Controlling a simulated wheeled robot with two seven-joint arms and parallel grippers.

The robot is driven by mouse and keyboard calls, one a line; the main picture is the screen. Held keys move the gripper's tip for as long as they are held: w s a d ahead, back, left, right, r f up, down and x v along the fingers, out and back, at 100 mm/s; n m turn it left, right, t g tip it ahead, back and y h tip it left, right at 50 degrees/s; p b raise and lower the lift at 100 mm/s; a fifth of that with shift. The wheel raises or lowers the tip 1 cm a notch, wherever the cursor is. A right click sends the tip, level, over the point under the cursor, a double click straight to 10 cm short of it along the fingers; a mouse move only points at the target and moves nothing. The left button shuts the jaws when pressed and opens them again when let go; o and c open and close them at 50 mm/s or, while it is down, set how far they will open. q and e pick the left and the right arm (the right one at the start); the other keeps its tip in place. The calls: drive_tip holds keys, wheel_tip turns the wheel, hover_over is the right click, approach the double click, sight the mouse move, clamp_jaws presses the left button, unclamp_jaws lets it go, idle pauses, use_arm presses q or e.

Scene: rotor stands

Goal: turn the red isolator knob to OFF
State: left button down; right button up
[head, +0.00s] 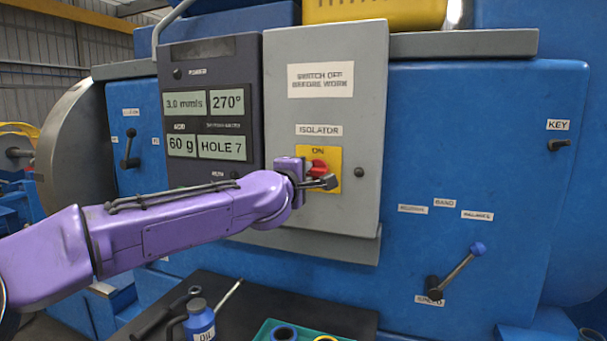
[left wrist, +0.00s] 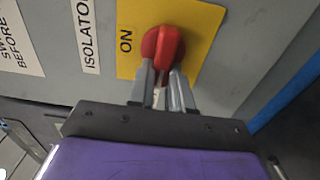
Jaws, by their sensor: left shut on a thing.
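The red isolator knob (head: 320,167) sits on a yellow plate (head: 333,156) on the front of a grey isolator box (head: 325,220). The word ON shows on the plate above the knob; an OFF mark is not visible. In the left wrist view the red knob (left wrist: 163,48) stands between the finger ends, its handle pointing along the fingers. My left gripper (head: 326,181) reaches in from the left and is shut on the knob; it also shows in the left wrist view (left wrist: 163,82). My right gripper is not in view.
A dark display panel (head: 209,115) adjoins the box on the left, close above my left arm. A lever with a blue knob (head: 460,268) stands out at the lower right.

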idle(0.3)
use_arm(q)
drive_tip(key=c, duration=1.1)
unclamp_jaws()
drive_tip(key=shift+o, duration=0.3)
drive_tip(key=shift+w+d, duration=0.1)
drive_tip(key=b+v, duration=0.4)
drive_tip(key=v, duration=0.6)
drive_tip(key=shift+s, duration=0.25)
